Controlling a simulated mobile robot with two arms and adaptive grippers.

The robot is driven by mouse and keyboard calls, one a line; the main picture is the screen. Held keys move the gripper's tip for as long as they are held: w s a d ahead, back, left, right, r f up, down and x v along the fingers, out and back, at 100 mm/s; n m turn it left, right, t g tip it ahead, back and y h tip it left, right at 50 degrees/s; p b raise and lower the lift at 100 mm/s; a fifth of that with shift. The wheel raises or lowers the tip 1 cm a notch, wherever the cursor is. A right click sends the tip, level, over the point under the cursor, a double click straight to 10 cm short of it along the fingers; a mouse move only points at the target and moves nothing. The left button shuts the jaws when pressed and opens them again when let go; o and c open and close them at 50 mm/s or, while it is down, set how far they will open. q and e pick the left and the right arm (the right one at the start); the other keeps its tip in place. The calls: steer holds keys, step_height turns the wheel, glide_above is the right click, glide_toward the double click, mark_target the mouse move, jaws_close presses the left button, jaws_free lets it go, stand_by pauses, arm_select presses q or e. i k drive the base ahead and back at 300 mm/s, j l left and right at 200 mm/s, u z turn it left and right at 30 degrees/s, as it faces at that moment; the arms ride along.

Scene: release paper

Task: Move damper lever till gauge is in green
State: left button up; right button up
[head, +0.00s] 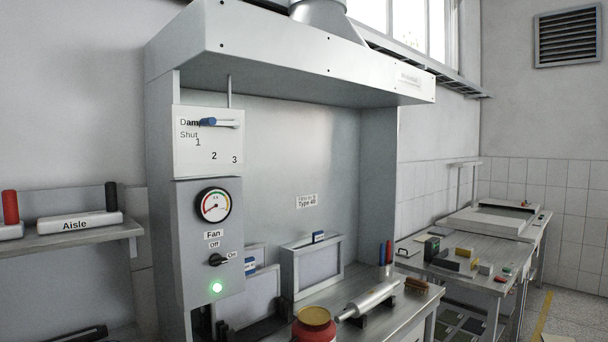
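The damper lever (222,123) is at the top of a white plate (190,158) on the hood's left post. It lies about level, with its blue end (208,122) to the left over the printed word "Damper". The plate reads "Shut", 1, 2 and 3. Below it, the round gauge (214,205) has a white face with a coloured arc, green near the top. Its red needle seems to point to the lower left, away from the green, though it is small. Neither of my grippers shows in the head view.
Below the gauge are a black fan knob (218,260) and a lit green lamp (216,287). A shelf (70,241) with a red and a black cylinder stands at left. The bench under the hood holds a red jar (314,326) and a metal roller (370,300). The space before the plate is clear.

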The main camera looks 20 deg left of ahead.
mark_target(234, 124)
steer(key=j+u, duration=0.1)
steer(key=u, duration=1.15)
steer(key=i+j+u, duration=0.15)
steer(key=i, duration=0.2)
steer(key=i+u, duration=0.2)
steer(key=i+j, duration=0.05)
steer(key=i, duration=0.05)
